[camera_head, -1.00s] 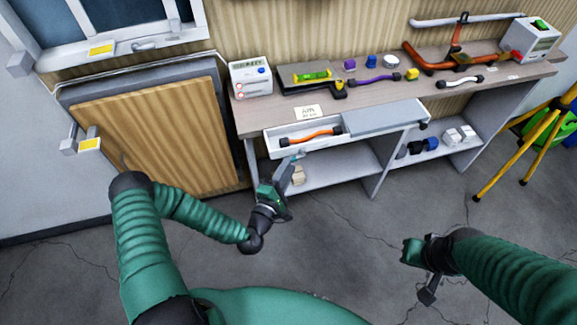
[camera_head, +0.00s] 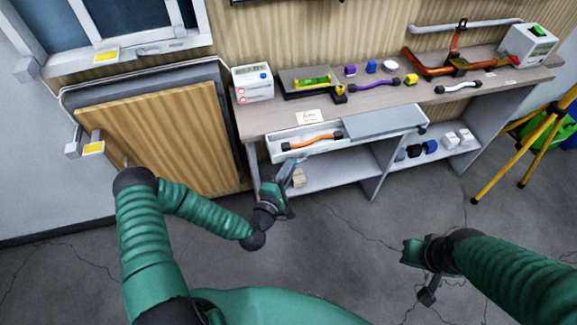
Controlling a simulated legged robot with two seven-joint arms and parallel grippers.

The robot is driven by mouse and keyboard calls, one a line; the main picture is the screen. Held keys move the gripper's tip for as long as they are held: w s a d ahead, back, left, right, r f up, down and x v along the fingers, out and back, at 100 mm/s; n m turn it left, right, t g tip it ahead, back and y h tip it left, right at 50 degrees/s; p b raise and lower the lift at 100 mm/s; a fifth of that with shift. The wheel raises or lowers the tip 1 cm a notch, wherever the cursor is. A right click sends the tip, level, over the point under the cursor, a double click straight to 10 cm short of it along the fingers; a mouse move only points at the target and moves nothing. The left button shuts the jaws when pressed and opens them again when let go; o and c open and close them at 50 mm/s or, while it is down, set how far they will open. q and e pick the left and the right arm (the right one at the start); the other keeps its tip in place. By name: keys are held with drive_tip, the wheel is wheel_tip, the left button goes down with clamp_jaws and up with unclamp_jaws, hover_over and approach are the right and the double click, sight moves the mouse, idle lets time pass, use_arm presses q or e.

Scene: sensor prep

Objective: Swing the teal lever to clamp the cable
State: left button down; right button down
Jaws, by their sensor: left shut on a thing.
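I cannot make out a teal lever. An orange cable (camera_head: 311,140) with black ends lies in the open white drawer (camera_head: 277,157) under the bench top. A purple cable (camera_head: 375,84) and a white cable (camera_head: 458,87) lie on the bench. My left gripper (camera_head: 285,178) is in front of the bench, just below the drawer front. It is shut on a small grey-blue piece (camera_head: 292,169), too small to identify. My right gripper (camera_head: 411,254) hangs over the floor at the right, away from the bench. Its fingers are too unclear to read.
The bench (camera_head: 265,120) carries a white meter box (camera_head: 252,83), a dark tray with a green level (camera_head: 313,82), an orange pipe frame (camera_head: 430,67) and small coloured blocks. A lower shelf (camera_head: 335,175) holds several blocks. A yellow tripod (camera_head: 493,165) stands right. The front floor is clear.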

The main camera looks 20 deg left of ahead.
use_arm(q)
drive_tip(key=shift+d+r+m+g+p, duration=0.1)
drive_tip(key=shift+r+m+g+p, duration=0.3)
drive_tip(key=shift+r+p, duration=0.25)
drive_tip(key=shift+p, duration=0.4)
drive_tip(key=shift+s+f+m+g, duration=0.1)
drive_tip(key=shift+f+m+g, duration=0.2)
drive_tip(key=shift+f, duration=0.05)
drive_tip(key=c, duration=1.7)
unclamp_jaws()
use_arm(e)
drive_tip(key=v, duration=0.3)
drive_tip(key=shift+w+r, duration=0.35)
drive_tip(key=shift+w, duration=0.05)
